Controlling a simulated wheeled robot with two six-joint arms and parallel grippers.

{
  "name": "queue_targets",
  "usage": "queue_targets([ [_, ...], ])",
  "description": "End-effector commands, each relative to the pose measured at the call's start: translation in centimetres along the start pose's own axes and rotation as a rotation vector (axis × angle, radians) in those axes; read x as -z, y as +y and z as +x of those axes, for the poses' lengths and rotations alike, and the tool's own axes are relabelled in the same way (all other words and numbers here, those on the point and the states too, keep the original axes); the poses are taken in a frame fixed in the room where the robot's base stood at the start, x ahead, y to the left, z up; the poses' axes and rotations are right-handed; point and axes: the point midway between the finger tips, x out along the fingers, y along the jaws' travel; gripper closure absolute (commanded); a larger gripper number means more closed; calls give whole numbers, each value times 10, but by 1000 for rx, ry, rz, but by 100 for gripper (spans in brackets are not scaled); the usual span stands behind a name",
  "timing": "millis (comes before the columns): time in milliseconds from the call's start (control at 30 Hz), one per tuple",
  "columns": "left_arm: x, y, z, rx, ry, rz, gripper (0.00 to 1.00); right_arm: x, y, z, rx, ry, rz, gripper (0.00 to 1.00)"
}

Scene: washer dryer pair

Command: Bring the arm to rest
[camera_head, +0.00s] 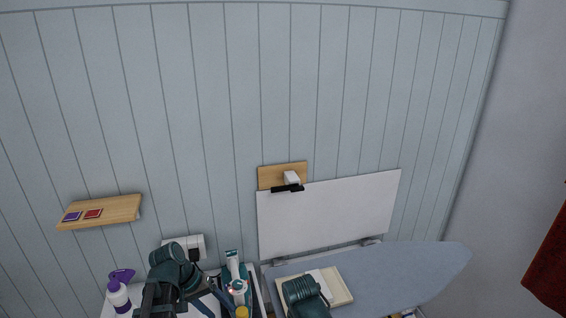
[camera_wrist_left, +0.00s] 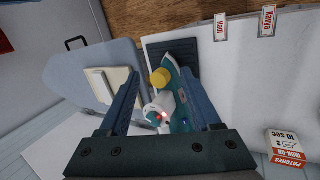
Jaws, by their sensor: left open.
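My left gripper (camera_wrist_left: 160,85) is open in the left wrist view, with its two blue fingers spread apart. A teal and white iron (camera_wrist_left: 160,108) with a yellow cap (camera_wrist_left: 160,78) shows between and beyond the fingers; I cannot tell the gap between them. In the head view my left arm comes in at the bottom left, with the left gripper (camera_head: 212,291) low beside the iron (camera_head: 236,284). A dark teal part of my right arm shows over the ironing board, but its fingers are out of the picture.
The grey-blue ironing board (camera_head: 410,270) spreads right, with a cream pad or book (camera_head: 340,285) on it. A purple and white bottle (camera_head: 118,295) stands at left. A wooden shelf (camera_head: 115,209) and a white panel (camera_head: 330,215) are on the wall. A patches box (camera_wrist_left: 286,148) lies at right.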

Motion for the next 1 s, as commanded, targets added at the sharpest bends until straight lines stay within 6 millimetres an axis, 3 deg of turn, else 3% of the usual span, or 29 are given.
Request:
queue_targets([
  [267, -43, 29, 52, 177, -75, 140, 36, 1, -2, 20, 0, 0, -1, 0],
  [500, -94, 52, 97, 413, -121, 334, 36, 2, -4, 41, -1, 0, -2, 0],
  [700, -114, 60, 110, 529, -120, 433, 36, 3, -4, 48, -1, 0, -3, 0],
  [1000, -118, 62, 111, 560, -117, 457, 36, 3, -4, 49, -1, 0, -3, 0],
])
